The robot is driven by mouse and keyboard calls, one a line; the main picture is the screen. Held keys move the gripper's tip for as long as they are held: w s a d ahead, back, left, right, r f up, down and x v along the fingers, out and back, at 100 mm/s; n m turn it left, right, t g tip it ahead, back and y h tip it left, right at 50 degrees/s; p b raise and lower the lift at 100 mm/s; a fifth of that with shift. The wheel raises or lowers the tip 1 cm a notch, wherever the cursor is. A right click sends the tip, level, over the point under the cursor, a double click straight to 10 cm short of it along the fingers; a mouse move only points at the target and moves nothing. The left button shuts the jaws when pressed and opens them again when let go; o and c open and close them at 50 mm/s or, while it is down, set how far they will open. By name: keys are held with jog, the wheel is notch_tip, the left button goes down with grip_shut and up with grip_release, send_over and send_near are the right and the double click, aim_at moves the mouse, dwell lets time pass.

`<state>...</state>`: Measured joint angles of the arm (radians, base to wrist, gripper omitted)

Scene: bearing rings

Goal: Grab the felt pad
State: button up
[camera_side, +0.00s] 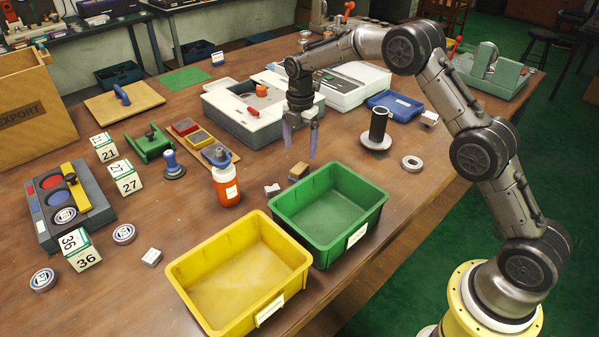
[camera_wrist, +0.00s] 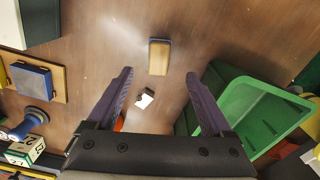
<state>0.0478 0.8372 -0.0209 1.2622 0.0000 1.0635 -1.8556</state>
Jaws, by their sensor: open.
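A small tan block with a dark grey layer, which looks like the felt pad (camera_side: 298,171), lies on the table just behind the green bin. In the wrist view the pad (camera_wrist: 159,57) lies just beyond the fingertips, near the line midway between them. My gripper (camera_side: 300,149) points down above the table near the pad, apart from it. In the wrist view my gripper (camera_wrist: 159,76) has its two fingers wide apart with nothing between the tips.
The green bin (camera_side: 283,215) stands close to the pad, with the yellow bin (camera_side: 180,281) beside it. A small white-grey block (camera_side: 272,189) lies near the pad. An orange bottle (camera_side: 227,188) stands to the left. A dark spool (camera_side: 378,126) stands to the right.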

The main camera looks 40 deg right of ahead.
aim_at(299, 167)
jog(key=shift+a+f, duration=0.1)
jog(key=shift+f, duration=3.85)
grip_shut()
jog(key=shift+r, duration=0.1)
